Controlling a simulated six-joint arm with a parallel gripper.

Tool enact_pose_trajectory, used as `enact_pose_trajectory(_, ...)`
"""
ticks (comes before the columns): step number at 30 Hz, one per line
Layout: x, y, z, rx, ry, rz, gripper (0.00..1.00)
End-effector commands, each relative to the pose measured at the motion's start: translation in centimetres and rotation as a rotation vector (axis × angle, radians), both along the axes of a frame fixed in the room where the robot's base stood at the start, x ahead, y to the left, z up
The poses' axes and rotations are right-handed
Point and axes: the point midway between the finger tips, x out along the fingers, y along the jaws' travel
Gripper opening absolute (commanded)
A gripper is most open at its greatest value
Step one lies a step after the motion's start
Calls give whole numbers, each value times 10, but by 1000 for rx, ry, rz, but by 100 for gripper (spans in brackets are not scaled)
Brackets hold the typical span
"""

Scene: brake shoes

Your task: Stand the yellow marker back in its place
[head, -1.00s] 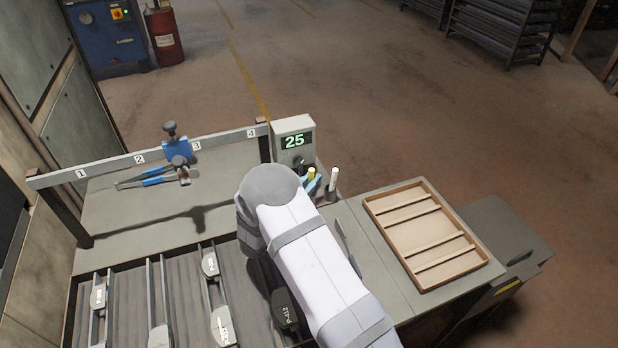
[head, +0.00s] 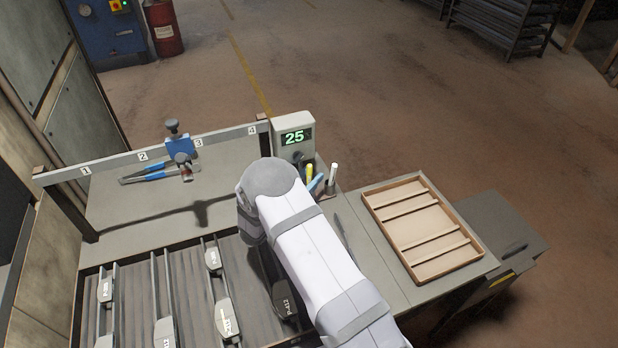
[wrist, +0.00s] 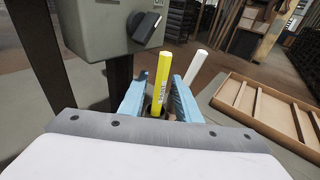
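The yellow marker (wrist: 162,80) stands nearly upright, slightly tilted, between the fingers of my gripper (wrist: 160,82) in the wrist view. Its lower end goes down into a dark round holder (wrist: 148,106), mostly hidden by the fingers. The two light blue fingers are spread, one on each side of the marker, with a visible gap at least on the left. In the head view the yellow marker's top (head: 309,172) shows just beyond my arm, beside a blue finger (head: 316,184).
A white marker (head: 333,171) stands just right of my gripper. A grey box with display "25" (head: 293,136) and a dark knob (wrist: 146,27) rises close behind. A wooden tray (head: 373,207) lies right. A gauge rail (head: 110,160) and brake shoes (head: 222,318) are left.

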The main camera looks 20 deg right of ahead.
Motion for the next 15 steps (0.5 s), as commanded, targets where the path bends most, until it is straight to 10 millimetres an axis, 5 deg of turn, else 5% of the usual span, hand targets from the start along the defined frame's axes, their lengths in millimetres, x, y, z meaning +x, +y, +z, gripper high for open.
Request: enact_pose_trajectory(15, -7, 11, 3, 0, 0, 3, 30)
